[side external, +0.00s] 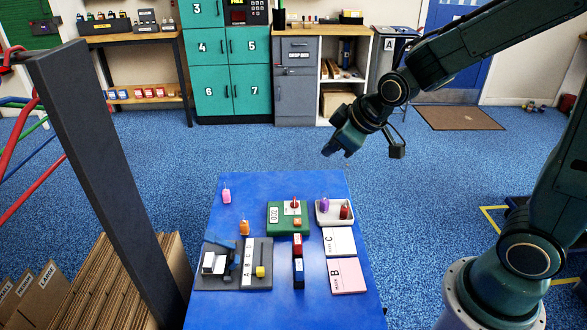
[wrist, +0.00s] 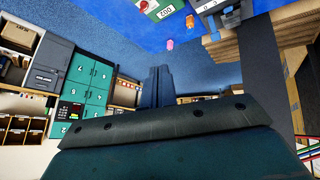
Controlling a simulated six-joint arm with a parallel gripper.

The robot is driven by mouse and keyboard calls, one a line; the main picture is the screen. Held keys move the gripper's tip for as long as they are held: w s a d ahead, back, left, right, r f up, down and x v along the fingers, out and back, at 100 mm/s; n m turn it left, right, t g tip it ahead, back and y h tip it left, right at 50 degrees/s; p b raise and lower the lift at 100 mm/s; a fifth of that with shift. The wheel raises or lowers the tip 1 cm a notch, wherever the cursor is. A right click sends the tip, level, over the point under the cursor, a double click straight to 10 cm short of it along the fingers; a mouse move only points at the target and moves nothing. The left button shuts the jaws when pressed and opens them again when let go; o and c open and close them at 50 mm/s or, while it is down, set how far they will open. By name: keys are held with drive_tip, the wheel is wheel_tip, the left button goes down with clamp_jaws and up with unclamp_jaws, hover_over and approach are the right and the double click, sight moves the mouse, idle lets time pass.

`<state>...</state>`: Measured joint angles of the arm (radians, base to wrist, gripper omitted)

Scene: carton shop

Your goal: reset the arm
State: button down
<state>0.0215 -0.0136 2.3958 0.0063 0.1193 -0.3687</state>
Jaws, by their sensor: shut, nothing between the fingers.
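My gripper (side external: 339,144) hangs in the air beyond the far right part of the blue table (side external: 245,190), well above it and clear of everything on it. Its fingers are together with nothing between them. In the wrist view the closed fingers of my gripper (wrist: 159,82) point out toward the room, and the table (wrist: 112,12) shows at the top edge.
The table holds a pink item (side external: 227,195), an orange item (side external: 244,227), a green box (side external: 278,228), a white tray (side external: 322,219), cards marked C (side external: 339,248) and B (side external: 347,284), and a grey fixture (side external: 210,280). A dark post (side external: 105,170) stands left.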

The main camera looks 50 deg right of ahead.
drive_tip(key=s+r+m+g, duration=0.1)
drive_tip(key=s+r, duration=0.3)
drive_tip(key=s, duration=0.6)
drive_tip(key=s+a+r+m, duration=0.1)
drive_tip(key=s+r+m, duration=0.2)
drive_tip(key=s, duration=0.7)
drive_tip(key=shift+r+g, duration=0.4)
drive_tip(key=shift+r, duration=0.3)
drive_tip(key=shift+s, duration=0.1)
